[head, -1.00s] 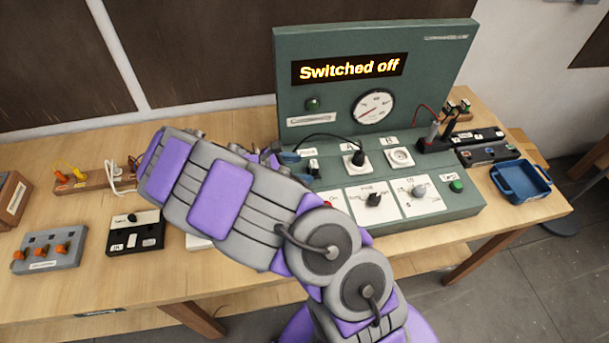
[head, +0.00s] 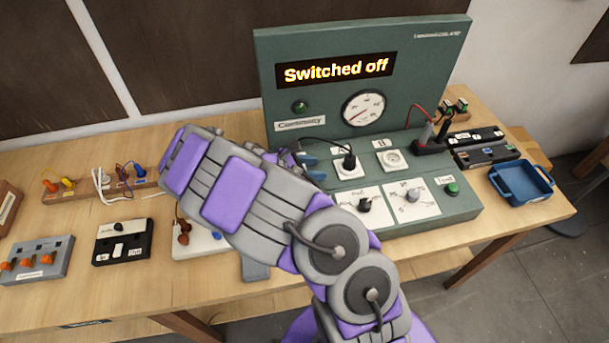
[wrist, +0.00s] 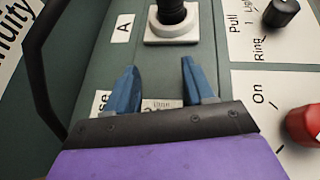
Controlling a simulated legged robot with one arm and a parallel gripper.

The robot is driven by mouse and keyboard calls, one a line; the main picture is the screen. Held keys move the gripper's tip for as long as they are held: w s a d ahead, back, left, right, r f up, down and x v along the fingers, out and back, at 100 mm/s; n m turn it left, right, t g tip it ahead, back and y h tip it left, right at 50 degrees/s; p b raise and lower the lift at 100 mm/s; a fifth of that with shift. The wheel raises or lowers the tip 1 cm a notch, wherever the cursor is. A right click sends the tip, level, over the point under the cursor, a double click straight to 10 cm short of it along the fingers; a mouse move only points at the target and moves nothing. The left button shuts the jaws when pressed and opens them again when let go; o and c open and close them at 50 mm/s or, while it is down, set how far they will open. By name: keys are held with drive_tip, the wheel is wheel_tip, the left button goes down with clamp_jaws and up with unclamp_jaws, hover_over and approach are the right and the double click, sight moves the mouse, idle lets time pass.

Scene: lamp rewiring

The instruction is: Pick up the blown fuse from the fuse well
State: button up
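My gripper (head: 312,167) is over the left part of the green test bench's sloping panel (head: 432,178), its blue fingers spread. In the wrist view my gripper (wrist: 158,66) is open, with nothing clearly held between the fingers. A label ending in "se" (wrist: 103,101) is partly covered by the left finger. A small pale patch with tiny print (wrist: 162,104) shows between the fingers, cut off by the gripper body. The blown fuse and its well cannot be made out in either view now; my gripper and arm cover that area.
A black plug with a cable sits in socket A (head: 349,168), just beyond the fingers; the cable loops on the left in the wrist view (wrist: 40,70). A red knob (wrist: 303,125) is right of the gripper. A blue tray (head: 522,182) stands at the right.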

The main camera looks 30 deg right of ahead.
drive_tip(key=shift+d, duration=0.1)
drive_tip(key=shift+c, duration=1.4)
drive_tip(key=shift+a+r, duration=0.1)
drive_tip(key=shift+a, duration=1)
drive_tip(key=c, duration=0.3)
drive_tip(key=shift+a, duration=0.3)
drive_tip(key=shift+d, duration=0.1)
